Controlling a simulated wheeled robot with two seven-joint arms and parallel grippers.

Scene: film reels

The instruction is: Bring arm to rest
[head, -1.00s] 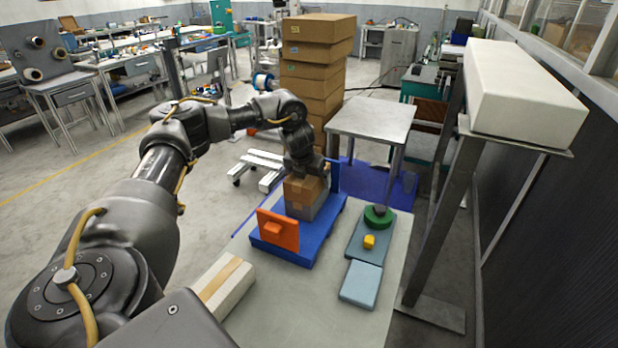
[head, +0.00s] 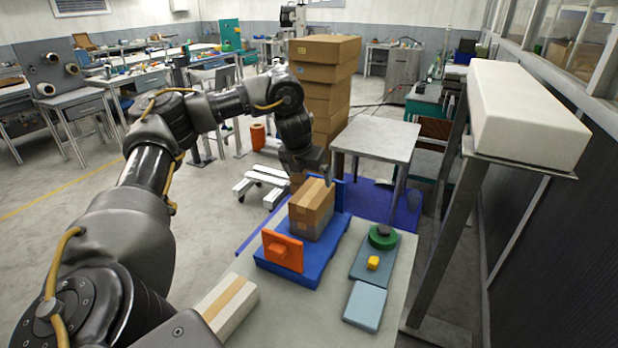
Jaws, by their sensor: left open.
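My left arm comes in from the left and reaches over the work table. My left gripper (head: 308,178) is at the far side of the cardboard box (head: 312,208), close to its upper back edge, and its fingers are partly hidden. It holds nothing that I can see. The box stands upright on the blue fixture (head: 292,265), between an orange plate (head: 282,252) in front and a blue upright behind. My right gripper is not in view.
A white box with a tan strip (head: 228,305) lies at the table's front left. Blue-grey pads (head: 364,306) with a green round part (head: 382,237) and a yellow piece (head: 373,263) are at the right. Stacked brown boxes (head: 322,85) and a grey table (head: 376,138) stand behind.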

